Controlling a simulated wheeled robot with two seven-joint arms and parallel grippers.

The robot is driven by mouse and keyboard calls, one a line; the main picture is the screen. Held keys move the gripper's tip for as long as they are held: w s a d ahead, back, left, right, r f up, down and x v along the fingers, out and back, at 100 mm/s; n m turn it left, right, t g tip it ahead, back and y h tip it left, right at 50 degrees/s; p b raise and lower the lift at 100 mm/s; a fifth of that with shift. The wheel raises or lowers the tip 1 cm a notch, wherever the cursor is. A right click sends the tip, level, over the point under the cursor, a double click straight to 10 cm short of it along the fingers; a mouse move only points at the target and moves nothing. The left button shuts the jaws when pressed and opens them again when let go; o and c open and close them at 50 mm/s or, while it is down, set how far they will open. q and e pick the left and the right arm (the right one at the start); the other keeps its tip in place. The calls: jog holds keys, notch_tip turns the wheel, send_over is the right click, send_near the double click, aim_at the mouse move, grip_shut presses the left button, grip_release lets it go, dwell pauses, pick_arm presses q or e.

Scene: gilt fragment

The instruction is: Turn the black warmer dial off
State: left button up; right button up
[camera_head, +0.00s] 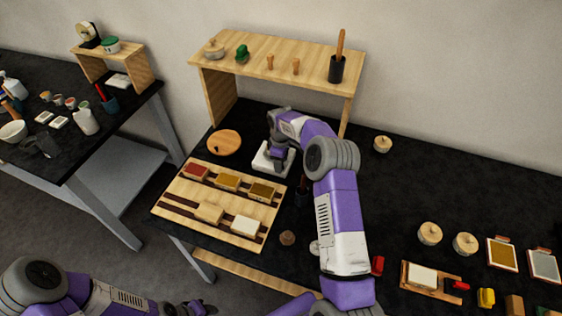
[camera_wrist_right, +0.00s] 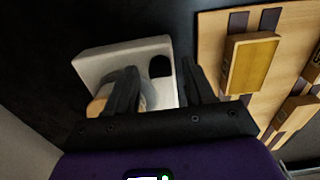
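The white warmer (camera_head: 262,163) sits on the black table beside the wooden board, partly covered by my right gripper. In the right wrist view the warmer (camera_wrist_right: 90,62) fills the middle, with its round black dial (camera_wrist_right: 159,66) on the top face near one edge. My right gripper (camera_wrist_right: 160,69) is open, with one finger on each side of the dial in that view; contact cannot be told. A pale round thing (camera_wrist_right: 97,106) on the warmer is partly hidden behind one finger. In the head view my right gripper (camera_head: 277,161) is over the warmer. My left gripper (camera_head: 196,307) is low at the bottom edge, its opening unclear.
A wooden board (camera_head: 173,193) with several coloured blocks lies in front of the warmer. A round wooden disc (camera_head: 225,142) lies to its left. A wooden shelf (camera_head: 290,54) stands behind. Lidded pots (camera_head: 430,233) and small trays are at the right.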

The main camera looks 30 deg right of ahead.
notch_tip(320, 180, up, 8)
jog(key=shift+f, duration=0.25)
jog(key=shift+r, duration=0.1)
dwell(0.6)
